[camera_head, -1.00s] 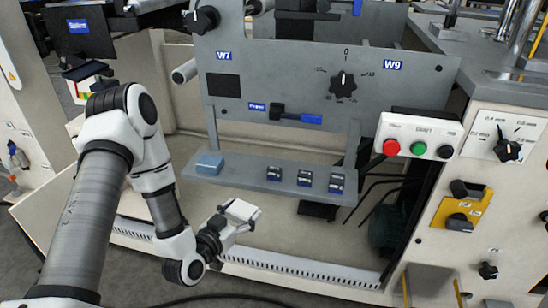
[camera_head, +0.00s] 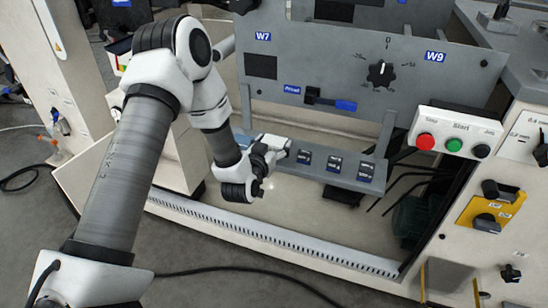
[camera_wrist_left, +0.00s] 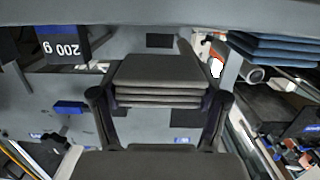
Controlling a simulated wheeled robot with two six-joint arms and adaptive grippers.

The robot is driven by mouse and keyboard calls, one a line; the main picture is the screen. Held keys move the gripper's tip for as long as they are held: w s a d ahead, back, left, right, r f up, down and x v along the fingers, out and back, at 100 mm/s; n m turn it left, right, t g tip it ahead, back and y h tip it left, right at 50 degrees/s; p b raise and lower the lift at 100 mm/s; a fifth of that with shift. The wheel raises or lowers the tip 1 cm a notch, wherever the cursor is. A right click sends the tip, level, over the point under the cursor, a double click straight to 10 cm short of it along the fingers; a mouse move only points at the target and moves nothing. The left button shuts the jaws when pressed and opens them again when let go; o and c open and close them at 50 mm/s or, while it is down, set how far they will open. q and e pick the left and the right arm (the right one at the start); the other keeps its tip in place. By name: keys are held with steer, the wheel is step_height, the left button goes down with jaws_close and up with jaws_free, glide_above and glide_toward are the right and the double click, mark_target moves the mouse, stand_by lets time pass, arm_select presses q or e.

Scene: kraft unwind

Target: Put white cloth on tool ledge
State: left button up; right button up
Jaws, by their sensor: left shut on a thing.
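The white cloth (camera_head: 274,142) is a small folded pad held in my left gripper (camera_head: 262,153), at the front of the grey tool ledge (camera_head: 325,170) toward its left end. In the left wrist view the cloth (camera_wrist_left: 160,72) looks dark grey in shadow, a layered stack between the two fingers of the left gripper (camera_wrist_left: 160,102). The gripper is shut on it. I cannot tell whether the cloth touches the ledge. My right gripper is not in view.
Several dark weights (camera_head: 334,164) stand along the ledge to the right. The W7/W9 panel (camera_head: 330,65) rises behind; a button box (camera_head: 455,133) is at right.

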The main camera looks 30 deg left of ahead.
arm_select(q)
step_height(320, 180, down, 4)
steer(key=shift+w+r+b, duration=0.1)
steer(key=shift+r+b, duration=0.1)
steer(key=shift+b, duration=0.5)
steer(key=shift+r, duration=0.1)
steer(key=o, duration=1)
steer(key=shift+o, duration=0.2)
